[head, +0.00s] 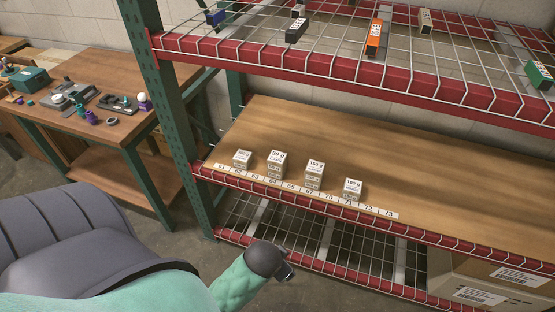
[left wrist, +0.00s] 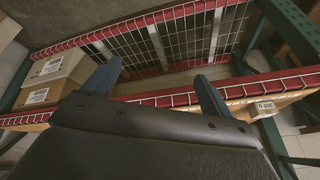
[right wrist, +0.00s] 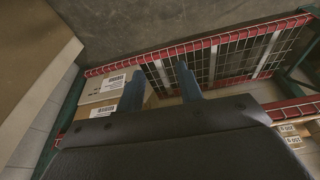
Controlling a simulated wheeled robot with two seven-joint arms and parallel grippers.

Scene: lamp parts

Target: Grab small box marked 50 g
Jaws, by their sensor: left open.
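The small white box whose top seems to read 50 g (head: 277,156) tops a short stack on the wooden shelf, second from left in the head view. Beside it stand a box with a hard-to-read label (head: 241,157), a stack topped by 150 g (head: 315,165) and one topped by 100 g (head: 353,186). My left gripper (left wrist: 156,84) is open and empty in the left wrist view, its fingers wide apart. My right gripper (right wrist: 160,84) is empty, fingers less far apart.
A strip of numbers (head: 290,187) runs along the shelf's front, above a red beam. The upper wire shelf (head: 340,50) overhangs the boxes. A green post (head: 170,110) bounds the left. Labelled cartons (head: 490,290) sit lower right. The wooden shelf is clear to the right.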

